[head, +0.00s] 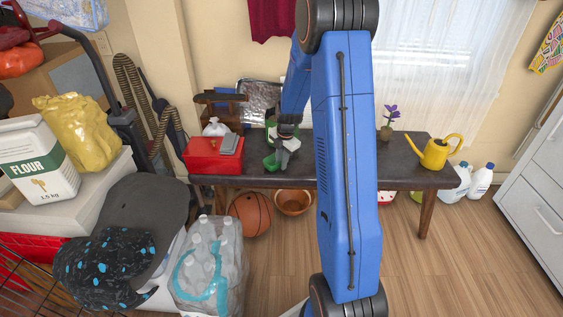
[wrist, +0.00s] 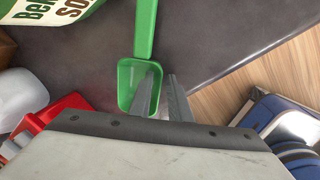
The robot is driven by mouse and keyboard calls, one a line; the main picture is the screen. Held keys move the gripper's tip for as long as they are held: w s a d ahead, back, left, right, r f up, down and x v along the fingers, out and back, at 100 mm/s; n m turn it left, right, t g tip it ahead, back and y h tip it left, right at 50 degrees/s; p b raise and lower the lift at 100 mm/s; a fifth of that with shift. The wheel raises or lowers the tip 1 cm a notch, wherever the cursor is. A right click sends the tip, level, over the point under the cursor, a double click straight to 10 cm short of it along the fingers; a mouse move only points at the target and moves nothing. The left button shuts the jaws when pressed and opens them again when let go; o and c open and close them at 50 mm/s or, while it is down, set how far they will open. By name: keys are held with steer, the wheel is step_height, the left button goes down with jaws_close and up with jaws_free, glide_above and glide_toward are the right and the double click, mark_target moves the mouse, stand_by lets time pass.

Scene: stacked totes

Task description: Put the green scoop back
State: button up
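The green scoop (head: 271,163) lies on the dark table (head: 400,178) in the head view. In the wrist view the scoop (wrist: 130,80) has its bowl near the middle and its handle running up out of frame. My gripper (head: 284,155) is right at the scoop. In the wrist view its two fingers (wrist: 163,75) stand apart with a visible gap. One finger overlaps the inside of the bowl and the other is just right of the bowl's edge. I see no clear grip on the scoop; whether a finger touches it cannot be told.
A red box (head: 214,155) stands left of the scoop. A green-and-white bag (wrist: 45,10) lies by the handle. A yellow watering can (head: 436,152) and a potted purple flower (head: 388,122) stand at the table's right.

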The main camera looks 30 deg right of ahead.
steer(key=shift+r, duration=0.1)
step_height(320, 180, up, 11)
steer(key=s, duration=0.2)
steer(key=s+a+r+m, duration=0.4)
steer(key=s+a+r, duration=0.25)
steer(key=r, duration=0.25)
steer(key=s+a+r+m+t, duration=0.1)
steer(key=s+a+m, duration=0.3)
steer(key=s, duration=0.5)
steer(key=s+a+r+m+t, duration=0.1)
steer(key=s+a+r+m, duration=0.2)
steer(key=s, duration=0.7)
steer(key=s+a+r+m+t, duration=0.1)
steer(key=s+a+r+m, duration=0.1)
steer(key=s+a+m, duration=0.5)
steer(key=shift+s+m, duration=1.1)
steer(key=shift+s, duration=0.1)
